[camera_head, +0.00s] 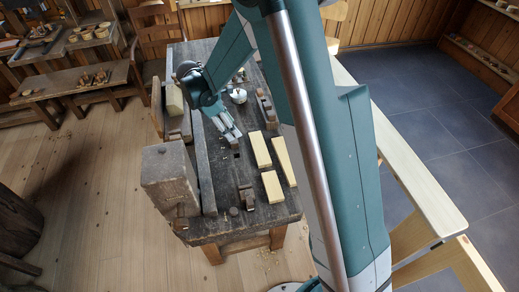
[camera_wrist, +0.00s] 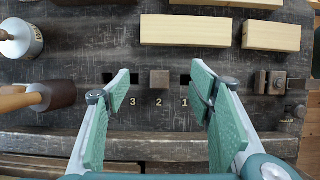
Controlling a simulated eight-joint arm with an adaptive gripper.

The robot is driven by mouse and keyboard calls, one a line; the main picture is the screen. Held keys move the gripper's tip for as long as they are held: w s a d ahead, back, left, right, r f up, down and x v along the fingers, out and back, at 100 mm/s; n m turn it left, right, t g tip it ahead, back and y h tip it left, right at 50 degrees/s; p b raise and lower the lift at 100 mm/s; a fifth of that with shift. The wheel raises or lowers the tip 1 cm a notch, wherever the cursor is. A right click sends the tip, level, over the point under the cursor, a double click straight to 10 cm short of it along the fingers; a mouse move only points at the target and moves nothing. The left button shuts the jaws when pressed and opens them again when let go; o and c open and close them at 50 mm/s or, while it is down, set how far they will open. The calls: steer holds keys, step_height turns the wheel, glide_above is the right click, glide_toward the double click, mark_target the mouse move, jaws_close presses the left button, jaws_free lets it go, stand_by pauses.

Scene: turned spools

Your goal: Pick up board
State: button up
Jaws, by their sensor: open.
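Several pale wooden boards lie flat on the dark workbench (camera_head: 222,172). In the head view one board (camera_head: 260,149) lies just right of my gripper (camera_head: 231,131), a second (camera_head: 283,160) is farther right, and a shorter one (camera_head: 272,186) is nearer the front edge. In the wrist view the first board (camera_wrist: 185,30) and the shorter board (camera_wrist: 271,36) lie beyond my fingertips, and part of another (camera_wrist: 230,3) shows at the top edge. My gripper (camera_wrist: 162,88) is open and empty over the bench, with a small square block (camera_wrist: 160,80) visible between its fingers.
A wooden-handled tool (camera_wrist: 40,97) and a metal-bodied item (camera_wrist: 22,40) lie left of my gripper in the wrist view. A dark fitting (camera_wrist: 270,82) is at the right. A large wooden vise block (camera_head: 170,178) stands at the bench's left side.

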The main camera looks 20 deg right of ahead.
mark_target(260, 147)
steer(key=shift+s+d+f+m, duration=0.15)
steer(key=shift+s+d+m, duration=0.1)
steer(key=shift+d+m, duration=0.6)
steer(key=s+d+m+y, duration=0.1)
steer(key=d+m, duration=0.1)
steer(key=m, duration=0.2)
steer(key=s+d+f+m+y, duration=0.1)
steer(key=d+m, duration=0.2)
steer(key=m, duration=0.1)
steer(key=s+d+m+y, duration=0.1)
steer(key=d+m, duration=0.1)
steer(key=m, duration=0.2)
steer(key=shift+s+d+f+m, duration=0.15)
steer(key=shift+s+d+m, duration=0.1)
steer(key=shift+s+d, duration=0.05)
steer(key=d+m, duration=0.1)
steer(key=m, duration=0.1)
steer(key=s+m+y, duration=0.1)
steer(key=shift+d+m, duration=0.4)
steer(key=shift+f, duration=1.35)
steer(key=shift+s+f, duration=0.2)
steer(key=shift+f, duration=2.4)
